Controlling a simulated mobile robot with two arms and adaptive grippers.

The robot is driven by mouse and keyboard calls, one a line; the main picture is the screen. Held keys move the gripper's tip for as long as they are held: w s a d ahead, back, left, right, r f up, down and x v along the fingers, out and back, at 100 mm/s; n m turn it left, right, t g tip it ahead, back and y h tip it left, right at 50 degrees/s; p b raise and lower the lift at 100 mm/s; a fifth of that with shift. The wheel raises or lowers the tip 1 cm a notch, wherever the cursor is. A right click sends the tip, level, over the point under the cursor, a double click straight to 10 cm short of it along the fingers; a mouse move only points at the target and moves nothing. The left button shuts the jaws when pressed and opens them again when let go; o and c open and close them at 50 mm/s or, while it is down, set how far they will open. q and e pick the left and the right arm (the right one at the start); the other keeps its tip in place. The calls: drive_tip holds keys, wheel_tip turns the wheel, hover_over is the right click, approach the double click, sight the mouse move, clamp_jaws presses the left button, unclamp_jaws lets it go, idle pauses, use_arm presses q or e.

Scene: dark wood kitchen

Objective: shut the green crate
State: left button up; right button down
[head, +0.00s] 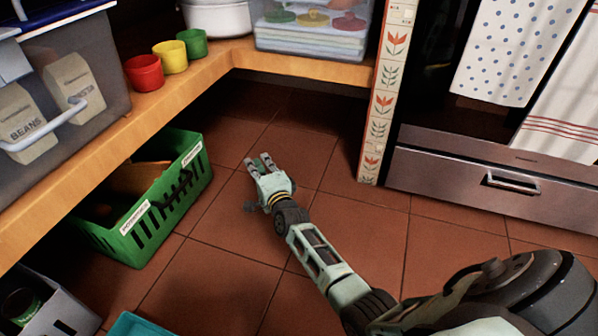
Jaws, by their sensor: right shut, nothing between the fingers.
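The green crate (154,230) sits on the tiled floor at the left, partly under the wooden shelf. It has slotted sides and white labels, and its top looks open, with brown contents (146,178) showing inside. The shelf hides its far left part. My right gripper (260,162) is low over the floor, to the right of the crate and apart from it. Its fingers are shut and empty, pointing away toward the dark space under the shelf. My left gripper is not in the view.
The wooden shelf (215,66) carries coloured cups, a clear bin and a lidded box. A patterned post (382,130) and an oven drawer (480,175) stand at the right. A grey box (70,312) and a teal item (138,325) are at the lower left. The middle floor is clear.

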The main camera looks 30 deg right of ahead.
drive_tip(key=s+d, duration=0.7)
drive_tip(key=s, duration=0.3)
drive_tip(key=shift+d+p, duration=0.4)
drive_tip(key=shift+p, duration=0.05)
